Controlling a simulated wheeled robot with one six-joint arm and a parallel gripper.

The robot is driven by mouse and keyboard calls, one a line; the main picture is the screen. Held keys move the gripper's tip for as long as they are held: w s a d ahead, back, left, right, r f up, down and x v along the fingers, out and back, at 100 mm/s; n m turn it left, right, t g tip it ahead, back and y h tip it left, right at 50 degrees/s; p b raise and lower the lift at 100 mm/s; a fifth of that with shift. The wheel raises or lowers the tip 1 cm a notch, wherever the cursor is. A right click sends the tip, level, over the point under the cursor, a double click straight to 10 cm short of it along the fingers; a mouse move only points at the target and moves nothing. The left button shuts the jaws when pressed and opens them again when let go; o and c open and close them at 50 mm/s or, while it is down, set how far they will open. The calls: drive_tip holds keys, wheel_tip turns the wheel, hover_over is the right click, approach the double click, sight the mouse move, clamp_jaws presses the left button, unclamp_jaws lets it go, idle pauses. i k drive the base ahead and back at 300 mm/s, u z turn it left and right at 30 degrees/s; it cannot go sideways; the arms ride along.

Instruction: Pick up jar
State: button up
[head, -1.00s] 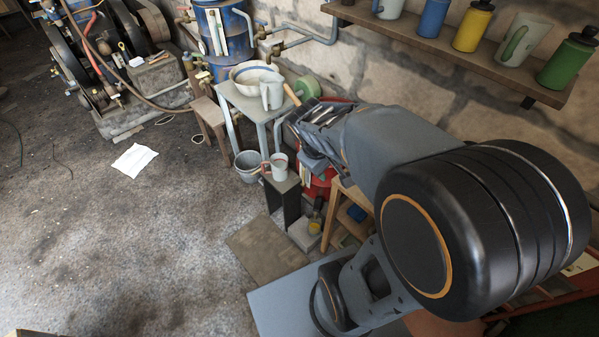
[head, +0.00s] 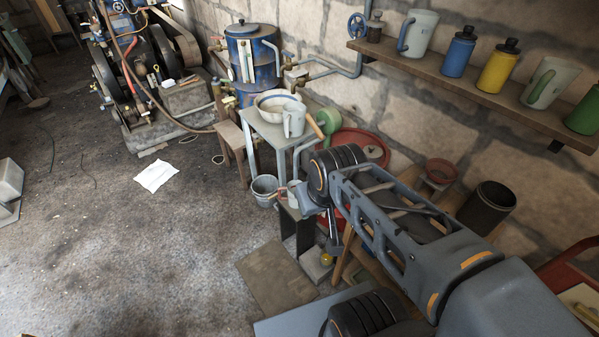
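I cannot tell for certain which thing is the jar. A small dark lidded jar-like vessel (head: 375,27) stands at the left end of the wall shelf, in the head view. My arm reaches from the lower right to the middle of the picture. Its wrist is above a low dark stand, beside a pale cup (head: 294,199) that it partly covers. The end of my gripper (head: 334,236) seems to point down below the wrist, small and dark. Its fingers are not clear, and I see nothing held in it.
The wall shelf (head: 450,72) also holds pale jugs and blue, yellow and green bottles. A small table (head: 262,127) bears a bowl and a jug. A grey bucket (head: 265,189) stands near it. An open dark pot (head: 487,207) is at right. The floor at left is mostly clear.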

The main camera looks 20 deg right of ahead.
sight(327, 261)
drive_tip(key=z, duration=0.25)
drive_tip(key=k, duration=0.4)
drive_tip(key=u, duration=1.15)
drive_tip(key=i, duration=0.85)
drive_tip(key=z, duration=0.3)
